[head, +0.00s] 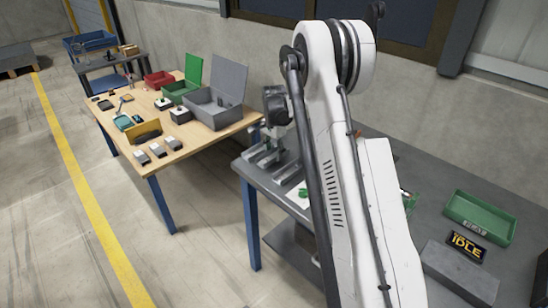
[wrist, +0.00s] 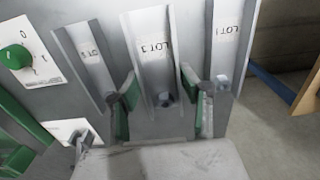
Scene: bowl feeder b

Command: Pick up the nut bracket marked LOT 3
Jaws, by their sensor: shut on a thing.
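The nut bracket marked LOT 3 (wrist: 152,62) is a long grey channel in the middle of the wrist view, with a dark round nut near its lower end. My gripper (wrist: 160,97) has its green-padded fingers on either side of that bracket's lower end and is shut on it. A similar channel marked LOT 1 (wrist: 224,45) lies to the right. A third channel (wrist: 88,58) lies to the left; its label is hard to read.
A green knob (wrist: 14,57) on a white plate and a small lever (wrist: 80,142) are close left of the channels.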

